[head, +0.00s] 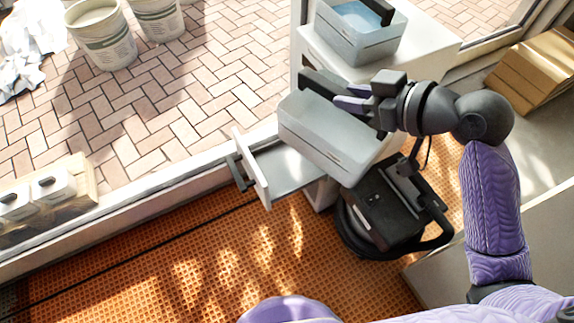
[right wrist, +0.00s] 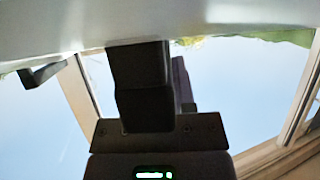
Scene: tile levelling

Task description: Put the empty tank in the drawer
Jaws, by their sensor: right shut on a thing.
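The pale grey tank (head: 325,137) hangs in the air in the head view, its left part over the open drawer (head: 263,180). My right gripper (head: 362,105) is shut on the tank at its upper side, near a dark handle bar (head: 322,84). In the right wrist view the tank's pale wall (right wrist: 50,28) fills the top, above the dark gripper fingers (right wrist: 142,85). I cannot see the inside of the held tank. The drawer is pulled out to the left and its visible floor looks bare. My left gripper is not in view.
A second grey tank (head: 362,38) with blue content stands on the white cabinet top (head: 425,48). A black device (head: 385,212) is below the held tank. Buckets (head: 102,38) stand on brick paving at the upper left.

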